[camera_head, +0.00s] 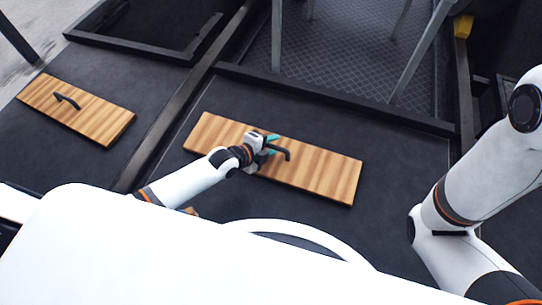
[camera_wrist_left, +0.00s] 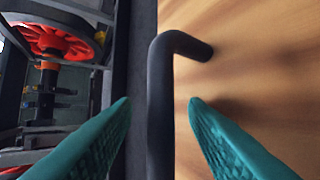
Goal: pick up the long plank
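The long plank (camera_head: 320,177) is striped light-brown wood and lies on the dark floor in the middle of the head view. It fills the right part of the left wrist view (camera_wrist_left: 260,70). Its black bent handle (camera_head: 286,153) also shows in the left wrist view (camera_wrist_left: 160,120). My left gripper (camera_head: 271,144) is at the handle. In the left wrist view, its teal fingers (camera_wrist_left: 160,102) are spread on either side of the handle, with gaps visible. My right arm is at the right, but its gripper is out of view.
A shorter wooden plank (camera_head: 75,112) with a black handle (camera_head: 67,101) lies at the left. A dark raised bar (camera_head: 165,137) runs between the planks. Behind is a framed metal tread floor (camera_head: 340,55) with grey posts. A red wheel (camera_wrist_left: 62,38) shows in the left wrist view.

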